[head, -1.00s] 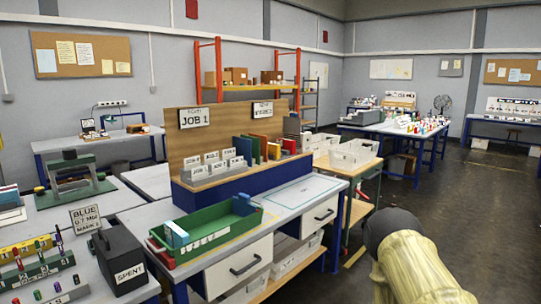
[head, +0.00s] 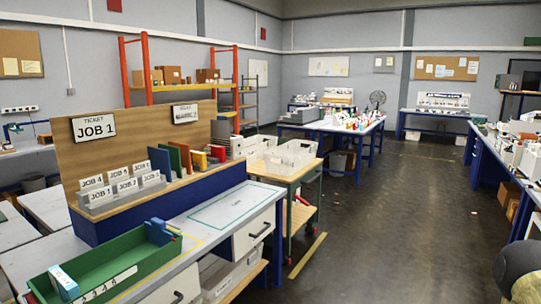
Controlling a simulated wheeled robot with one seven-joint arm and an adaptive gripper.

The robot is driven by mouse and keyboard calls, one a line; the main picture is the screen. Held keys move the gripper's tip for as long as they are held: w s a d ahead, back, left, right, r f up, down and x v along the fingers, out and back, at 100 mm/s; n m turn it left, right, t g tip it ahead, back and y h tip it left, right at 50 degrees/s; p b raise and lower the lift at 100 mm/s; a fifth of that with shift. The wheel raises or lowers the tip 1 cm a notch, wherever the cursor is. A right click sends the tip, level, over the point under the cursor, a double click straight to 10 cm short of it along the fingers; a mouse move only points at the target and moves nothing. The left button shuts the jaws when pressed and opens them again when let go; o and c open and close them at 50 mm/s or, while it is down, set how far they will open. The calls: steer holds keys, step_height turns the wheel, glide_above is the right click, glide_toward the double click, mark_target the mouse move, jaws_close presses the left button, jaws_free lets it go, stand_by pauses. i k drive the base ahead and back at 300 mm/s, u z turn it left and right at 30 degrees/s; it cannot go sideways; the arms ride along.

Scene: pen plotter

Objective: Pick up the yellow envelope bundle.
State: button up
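I cannot pick out the yellow envelope bundle for certain. A small yellow item (head: 199,161) stands on the ledge of the wooden-backed rack, among blue, green and red upright items. It is too small to tell whether it is an envelope bundle. My gripper is not in view; only a dark rounded part of my arm shows at the lower right edge.
A green tray (head: 120,262) holding a few small items sits on the near workbench (head: 190,228). Job tags (head: 121,188) stand on the rack's left. White bins (head: 287,160) stand on a cart behind. Open dark floor (head: 400,220) lies to the right.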

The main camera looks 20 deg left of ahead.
mark_target(197, 158)
steer(key=z, duration=0.2)
steer(key=i, duration=1.3)
steer(key=u, duration=1)
steer(key=i, duration=0.75)
steer(key=u, duration=0.85)
